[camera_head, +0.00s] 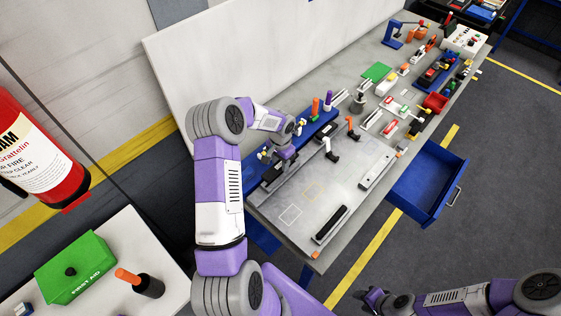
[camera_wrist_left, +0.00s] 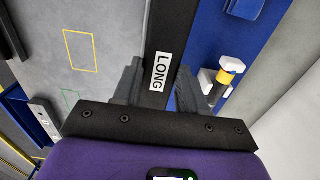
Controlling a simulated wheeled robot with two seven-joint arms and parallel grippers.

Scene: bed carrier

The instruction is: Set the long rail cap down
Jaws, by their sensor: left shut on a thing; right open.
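The long rail cap is a black bar with a white "LONG" label. In the left wrist view the long rail cap (camera_wrist_left: 172,28) lies between the two fingers of my left gripper (camera_wrist_left: 155,85), which is shut on it. In the head view my left gripper (camera_head: 284,156) is over the blue strip (camera_head: 318,122) at the back left of the bench, and its fingers largely hide the cap. Whether the cap touches the strip I cannot tell. My right gripper (camera_head: 374,298) is open and empty at the bottom, off the bench.
The grey bench (camera_head: 285,198) has a yellow outline (camera_head: 315,190) and a white outline (camera_head: 291,215). A black-topped bar (camera_head: 331,225) lies near its front left edge, a grey rail (camera_head: 378,167) further right. A blue drawer (camera_head: 425,183) stands open. Parts crowd the far end.

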